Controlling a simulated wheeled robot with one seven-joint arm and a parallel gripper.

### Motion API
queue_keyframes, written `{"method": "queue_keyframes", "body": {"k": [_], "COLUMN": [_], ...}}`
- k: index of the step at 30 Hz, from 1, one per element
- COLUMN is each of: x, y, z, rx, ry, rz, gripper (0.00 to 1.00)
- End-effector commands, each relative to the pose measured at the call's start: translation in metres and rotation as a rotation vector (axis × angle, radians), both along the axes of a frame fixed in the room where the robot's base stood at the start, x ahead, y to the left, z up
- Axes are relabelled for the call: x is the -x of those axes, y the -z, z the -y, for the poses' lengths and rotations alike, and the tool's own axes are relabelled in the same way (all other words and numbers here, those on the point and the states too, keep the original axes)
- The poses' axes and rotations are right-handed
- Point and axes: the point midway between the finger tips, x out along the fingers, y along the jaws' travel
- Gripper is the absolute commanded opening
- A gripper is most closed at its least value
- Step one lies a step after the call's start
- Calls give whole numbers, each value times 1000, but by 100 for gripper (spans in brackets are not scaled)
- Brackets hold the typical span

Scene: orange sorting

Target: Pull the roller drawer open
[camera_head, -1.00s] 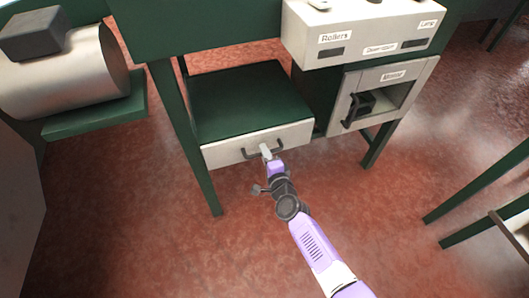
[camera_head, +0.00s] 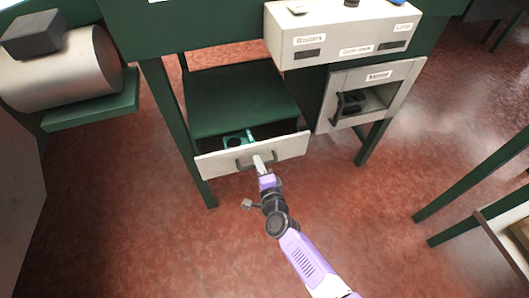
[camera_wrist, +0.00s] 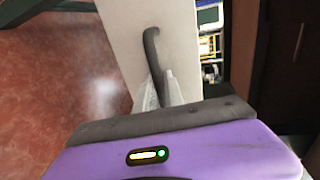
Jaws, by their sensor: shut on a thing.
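The drawer under the green cabinet has a pale front (camera_head: 213,166) with a dark curved handle (camera_head: 278,155). It stands partly open, and a teal item (camera_head: 240,138) with dark parts shows in the gap behind the front. In the wrist view, the fingers (camera_wrist: 159,92) close around the dark handle (camera_wrist: 151,50) against the pale drawer front (camera_wrist: 122,30). Yellow and blue items (camera_wrist: 208,42) show inside the drawer there, partly cut off by the front.
A pale control box (camera_head: 340,35) with labels, one reading Rollers, sits above right. A pale-framed compartment (camera_head: 398,88) with a dark handle is below it. The red floor before the drawer is clear.

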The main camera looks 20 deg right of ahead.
Motion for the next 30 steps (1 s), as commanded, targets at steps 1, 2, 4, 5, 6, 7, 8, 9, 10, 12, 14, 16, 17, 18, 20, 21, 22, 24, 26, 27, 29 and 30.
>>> {"method": "queue_keyframes", "body": {"k": [1,2,4,5,6,7,8,9,10,12,14,16,17,18,20,21,22,24,26,27,29,30], "x": [15,22,40,48,57,64,71,80,86,99,109,118,122,126,131,134,135,137,139,139,139,139], "y": [-1,-1,0,0,0,1,0,1,1,1,1,1,1,1,1,1,1,0,0,0,0,0], "z": [-3,-3,-3,-3,-3,-3,-3,-3,-3,-3,-3,-3,-3,-3,-3,-3,-3,-3,-3,-3,-3,-3], "rx": [0,0,0,0,-2,-1,0,0,-1,-1,-1,1,1,0,-1,-1,-1,0,0,0,0,0], "ry": [-2,-1,0,0,0,0,0,0,0,-1,-1,-1,-1,-1,-1,-1,-1,-1,-1,-1,-1,-1], "rz": [-4,-5,-4,-4,-3,-4,-3,-3,-4,-3,-3,-3,-2,-2,-2,-2,-1,0,0,0,0,0], "gripper": [0,0,0,0,0,0,0,0,0,0,0,0,0,0,0,0,0,0,0,0,0,0]}}
